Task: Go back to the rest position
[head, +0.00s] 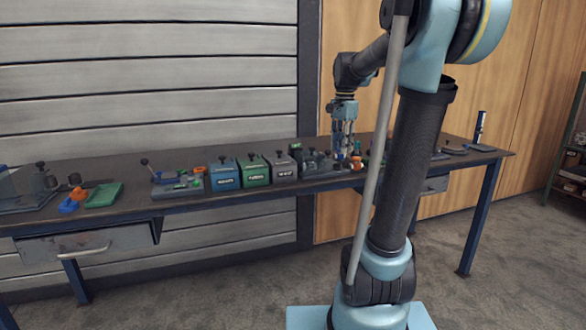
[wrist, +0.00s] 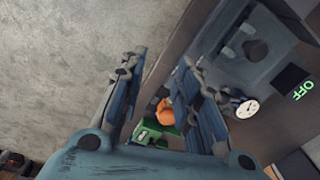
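My gripper (head: 343,150) points down just above the workbench (head: 130,168), right of its middle, in the head view. In the wrist view its two blue-grey fingers (wrist: 163,65) stand wide apart, with bare floor and the bench edge showing between their tips. An orange part (wrist: 165,112) shows between the fingers, close to the right one, and a green part (wrist: 150,132) lies below it. I see nothing gripped. The orange part also shows beside the gripper in the head view (head: 357,162). My arm hides part of the bench there.
Blue (head: 225,174), green (head: 255,170) and grey (head: 282,166) boxes stand in a row left of my gripper. A green tray (head: 104,195) lies at the left. In the wrist view, a fixture with a dial (wrist: 247,108) and a green "OFF" display (wrist: 303,91) is close at right.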

